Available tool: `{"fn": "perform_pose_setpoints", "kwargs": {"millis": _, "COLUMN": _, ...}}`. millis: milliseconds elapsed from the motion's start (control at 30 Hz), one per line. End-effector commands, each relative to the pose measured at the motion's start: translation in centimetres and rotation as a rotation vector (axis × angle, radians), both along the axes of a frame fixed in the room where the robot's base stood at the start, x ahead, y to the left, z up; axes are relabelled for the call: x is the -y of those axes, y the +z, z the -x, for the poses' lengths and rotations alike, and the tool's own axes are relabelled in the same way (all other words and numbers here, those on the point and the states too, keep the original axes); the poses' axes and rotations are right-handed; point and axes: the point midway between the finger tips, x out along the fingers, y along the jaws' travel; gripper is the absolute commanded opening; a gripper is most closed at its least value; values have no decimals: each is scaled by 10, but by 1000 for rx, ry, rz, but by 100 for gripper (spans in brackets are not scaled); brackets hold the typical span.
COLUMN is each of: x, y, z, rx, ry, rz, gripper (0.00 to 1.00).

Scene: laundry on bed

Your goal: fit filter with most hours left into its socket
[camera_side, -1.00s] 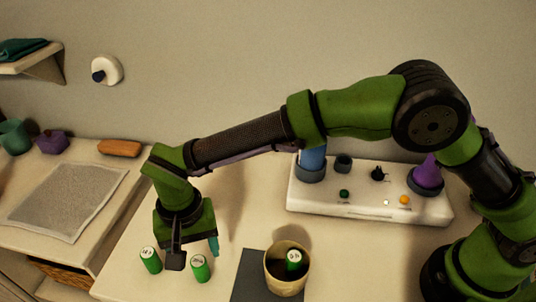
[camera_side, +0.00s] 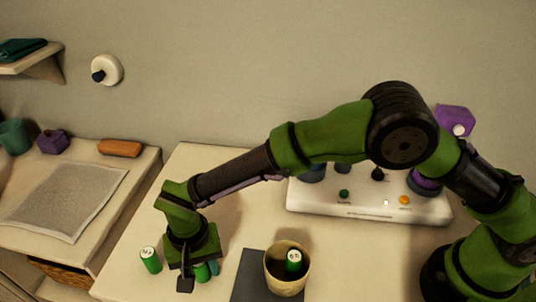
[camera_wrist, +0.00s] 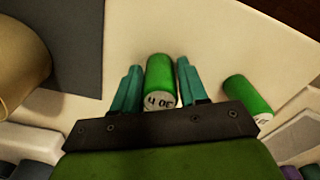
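In the side view, a green filter (camera_side: 150,261) with a white top stands at the left on the table. A second green filter (camera_side: 201,272) stands right of it, partly hidden by my gripper (camera_side: 200,268). In the wrist view my gripper (camera_wrist: 156,82) has its two teal fingers on either side of this filter (camera_wrist: 160,75), with narrow gaps; its label seems to read 30 h. The other filter (camera_wrist: 246,97) lies to the right, its label unreadable. A third green filter (camera_side: 293,259) is inside a tan cup (camera_side: 271,276). The white socket unit (camera_side: 365,206) is behind, partly hidden by my arm.
The cup stands on a dark mat (camera_side: 248,272), close to my gripper's right. The unit carries small knobs, lights and a purple item (camera_side: 424,184). A side surface at left holds a grey cloth (camera_side: 68,200), an orange-brown block (camera_side: 120,148) and a teal cup (camera_side: 14,137).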

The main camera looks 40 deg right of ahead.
Motion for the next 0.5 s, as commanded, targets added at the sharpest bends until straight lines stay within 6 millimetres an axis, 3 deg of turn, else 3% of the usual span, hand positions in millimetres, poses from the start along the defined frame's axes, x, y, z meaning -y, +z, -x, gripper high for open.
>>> {"fn": "perform_pose_setpoints", "kwargs": {"millis": 33, "x": 0, "y": 0, "z": 0, "rx": 0, "ry": 0, "rz": 0, "gripper": 34}}
{"fn": "perform_pose_setpoints", "kwargs": {"millis": 233, "x": 0, "y": 0, "z": 0, "rx": 0, "ry": 0, "rz": 0, "gripper": 4}}
{"fn": "perform_pose_setpoints", "kwargs": {"millis": 500, "x": 0, "y": 4, "z": 0, "rx": 2, "ry": 1, "rz": -2, "gripper": 4}}
